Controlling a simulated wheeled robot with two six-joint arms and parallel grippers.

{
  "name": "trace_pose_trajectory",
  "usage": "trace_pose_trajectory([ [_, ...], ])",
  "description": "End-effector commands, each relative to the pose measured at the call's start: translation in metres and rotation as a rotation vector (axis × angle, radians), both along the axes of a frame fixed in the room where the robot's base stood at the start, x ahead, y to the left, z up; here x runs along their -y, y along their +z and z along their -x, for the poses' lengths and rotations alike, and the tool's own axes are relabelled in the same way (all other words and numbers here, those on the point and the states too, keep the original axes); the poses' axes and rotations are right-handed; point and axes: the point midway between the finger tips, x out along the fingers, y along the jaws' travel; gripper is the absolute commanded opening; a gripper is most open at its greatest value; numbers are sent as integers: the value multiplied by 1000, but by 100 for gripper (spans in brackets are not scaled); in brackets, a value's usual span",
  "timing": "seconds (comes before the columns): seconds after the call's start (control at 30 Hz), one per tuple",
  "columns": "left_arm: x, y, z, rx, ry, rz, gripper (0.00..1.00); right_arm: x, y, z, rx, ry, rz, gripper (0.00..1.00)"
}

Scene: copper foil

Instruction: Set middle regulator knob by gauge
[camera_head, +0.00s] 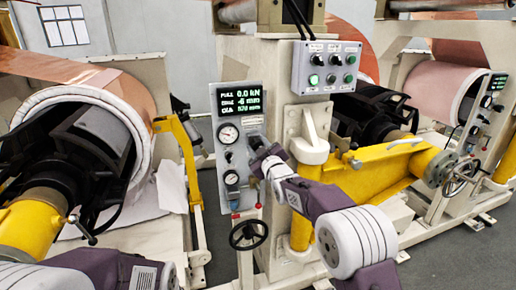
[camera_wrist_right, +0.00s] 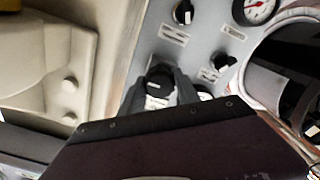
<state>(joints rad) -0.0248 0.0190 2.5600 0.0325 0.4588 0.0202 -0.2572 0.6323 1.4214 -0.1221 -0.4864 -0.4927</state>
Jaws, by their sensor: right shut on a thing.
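A grey control panel (camera_head: 212,150) stands left of centre in the head view. It carries a lit display (camera_head: 240,101) reading 0.0 kN on its top line, and a round white gauge (camera_head: 228,134) with a needle below it. My right gripper (camera_head: 258,150) is at the panel's right side, hiding part of it. In the right wrist view my jaws (camera_wrist_right: 159,90) are shut around a black knob (camera_wrist_right: 157,82) with a pale mark. Two other black knobs, one upper (camera_wrist_right: 183,12) and one to the right (camera_wrist_right: 222,62), stay free. The gauge (camera_wrist_right: 260,9) is cut off there. My left gripper is out of view.
A black handwheel (camera_head: 248,235) and a red-tipped lever (camera_head: 236,215) sit below the panel. A button box (camera_head: 327,68) hangs above right. A yellow arm (camera_head: 375,172) and post are close beside my right arm. A large copper roll (camera_head: 125,90) stands left.

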Motion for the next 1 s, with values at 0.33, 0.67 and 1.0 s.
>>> trace_pose_trajectory([
  [0.33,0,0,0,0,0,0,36,0,-1,0,-3,1,0,59],
  [0.67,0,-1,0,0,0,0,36,1,-1,2,-2,0,-1,59],
  [1.0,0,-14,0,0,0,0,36,18,-1,54,-1,-1,-1,59],
])
